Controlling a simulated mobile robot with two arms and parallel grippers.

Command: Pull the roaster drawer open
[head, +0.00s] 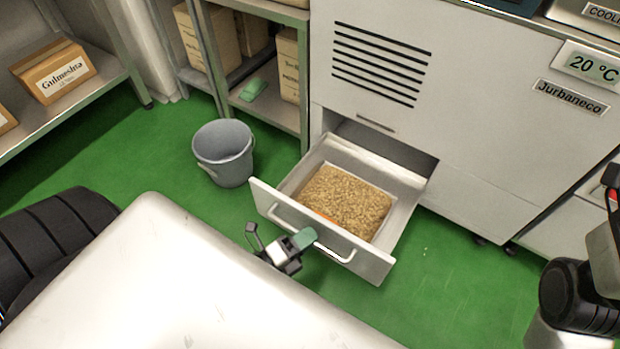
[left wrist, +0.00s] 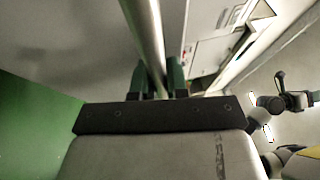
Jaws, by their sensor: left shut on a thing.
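The roaster drawer (head: 378,264) stands pulled out from the bottom of the white roaster cabinet (head: 450,120) in the head view. A tray of tan nuts or grains (head: 345,200) lies inside it, with a small orange thing near the front wall. My left gripper (head: 303,238) is shut on the drawer's bar handle (head: 335,254), near the handle's middle. In the left wrist view the handle bar (left wrist: 147,35) runs between the green fingertips. My right gripper (head: 612,185) shows only in part at the right edge; its fingers cannot be made out.
A grey bucket (head: 224,152) stands on the green floor left of the drawer. Metal shelves (head: 272,112) with cardboard boxes (head: 55,70) stand at the back left. Green floor (head: 460,290) is clear to the drawer's right.

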